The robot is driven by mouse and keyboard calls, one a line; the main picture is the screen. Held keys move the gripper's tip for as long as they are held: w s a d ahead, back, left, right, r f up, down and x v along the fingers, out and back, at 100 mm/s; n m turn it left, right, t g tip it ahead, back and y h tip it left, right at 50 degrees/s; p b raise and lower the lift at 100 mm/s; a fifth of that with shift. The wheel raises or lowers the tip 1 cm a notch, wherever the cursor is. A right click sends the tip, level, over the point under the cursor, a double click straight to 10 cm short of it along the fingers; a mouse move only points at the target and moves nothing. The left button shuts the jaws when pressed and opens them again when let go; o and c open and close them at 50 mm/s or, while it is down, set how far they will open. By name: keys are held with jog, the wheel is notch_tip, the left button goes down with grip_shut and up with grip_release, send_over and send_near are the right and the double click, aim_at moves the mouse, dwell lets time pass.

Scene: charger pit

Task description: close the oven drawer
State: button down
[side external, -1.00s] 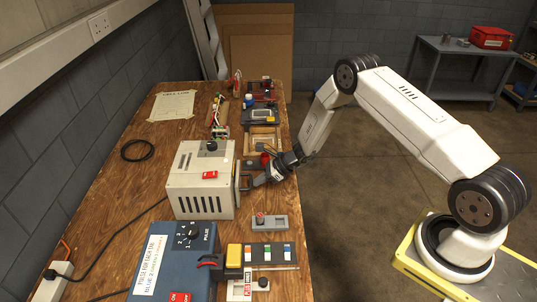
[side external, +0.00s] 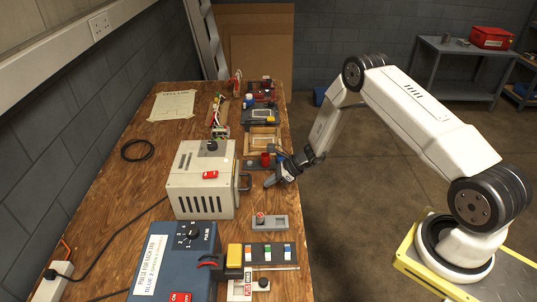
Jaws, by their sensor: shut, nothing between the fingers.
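The oven (side external: 200,184) is a cream box with a vented side, a black knob on top and a red part on its upper face. It stands on the wooden bench.
A red cup (side external: 265,159) and a wooden tray (side external: 264,138) sit just behind my gripper. A grey block with a red knob (side external: 269,222) lies in front. A blue pulse box (side external: 177,258) stands front left. Open floor lies right of the bench.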

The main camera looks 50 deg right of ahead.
jog(key=v, duration=1)
jog(key=s+a+r+n+g+h, duration=0.2)
jog(key=s+a+r+n, duration=0.4)
jog(key=n, duration=0.7)
jog(key=s+a+r+n+g+h, duration=0.2)
jog(key=s+a+r+n+h, duration=0.3)
jog(key=s+r+n, duration=0.6)
jog(key=a+n, duration=0.1)
jog(key=n, duration=0.1)
jog(key=shift+s+a+n, duration=0.15)
jog(key=shift+s+n, duration=0.2)
jog(key=shift+n, duration=0.05)
